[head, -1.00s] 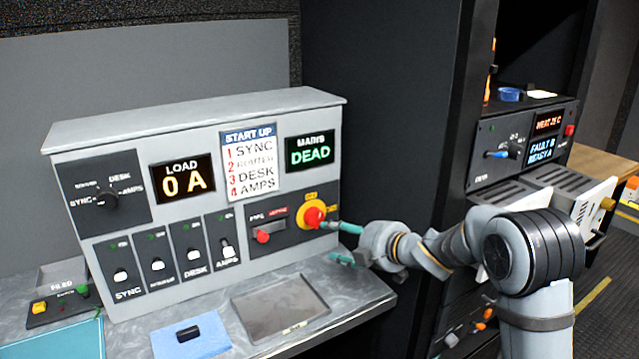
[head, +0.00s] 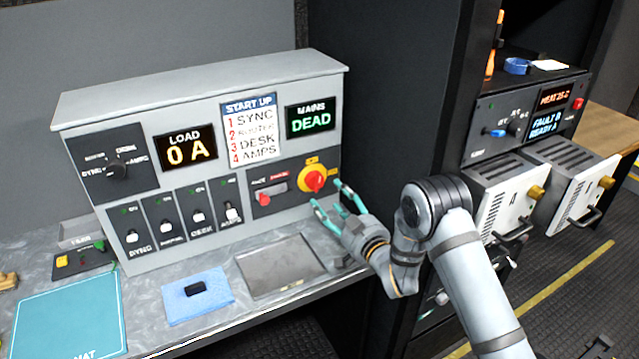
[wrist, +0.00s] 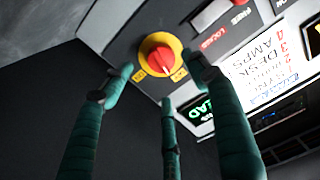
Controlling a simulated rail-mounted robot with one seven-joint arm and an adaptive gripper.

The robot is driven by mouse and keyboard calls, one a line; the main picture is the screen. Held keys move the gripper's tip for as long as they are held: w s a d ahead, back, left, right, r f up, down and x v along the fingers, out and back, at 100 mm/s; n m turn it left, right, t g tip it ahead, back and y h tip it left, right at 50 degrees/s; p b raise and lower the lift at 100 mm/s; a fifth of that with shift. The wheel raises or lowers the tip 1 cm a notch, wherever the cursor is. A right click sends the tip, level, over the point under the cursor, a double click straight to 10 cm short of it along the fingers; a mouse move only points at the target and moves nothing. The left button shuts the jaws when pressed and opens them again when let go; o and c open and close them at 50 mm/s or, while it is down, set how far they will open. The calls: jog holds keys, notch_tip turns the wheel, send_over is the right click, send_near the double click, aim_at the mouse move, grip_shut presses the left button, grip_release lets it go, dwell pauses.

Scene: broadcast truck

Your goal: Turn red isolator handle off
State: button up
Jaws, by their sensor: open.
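The red isolator handle (head: 313,180) sits on a round yellow plate (head: 313,167) at the right end of the grey panel's front. In the wrist view the red handle (wrist: 160,58) stands ahead of the fingers, its grip bar slanted. My gripper (head: 332,204) is open and empty, just in front of and slightly right of and below the handle. In the wrist view my gripper's several teal fingers (wrist: 160,90) are spread below the handle, and they look apart from it. The mains display (head: 311,121) reads DEAD and the load display (head: 185,150) reads 0 A.
A smaller red switch (head: 271,199) is left of the handle, and several toggles (head: 198,214) are further left. A grey tray (head: 280,266) and a blue cloth (head: 197,297) with a black block lie on the counter below. A dark rack (head: 480,100) stands at the right.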

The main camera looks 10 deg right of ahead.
aim_at(319, 188)
jog(key=p+x, duration=0.2)
jog(key=x, duration=0.5)
jog(key=shift+w+a, duration=0.15)
jog(key=shift+w, duration=0.1)
jog(key=shift+c, duration=0.9)
jog(key=shift+s+f, duration=0.1)
jog(key=c, duration=1)
jog(key=shift+f+n+b, duration=0.3)
jog(key=shift+f+b, duration=0.05)
jog(key=shift+b, duration=0.4)
jog(key=n+b, duration=0.1)
jog(key=b, duration=0.2)
jog(key=shift+n, duration=0.4)
jog(key=shift+r, duration=0.2)
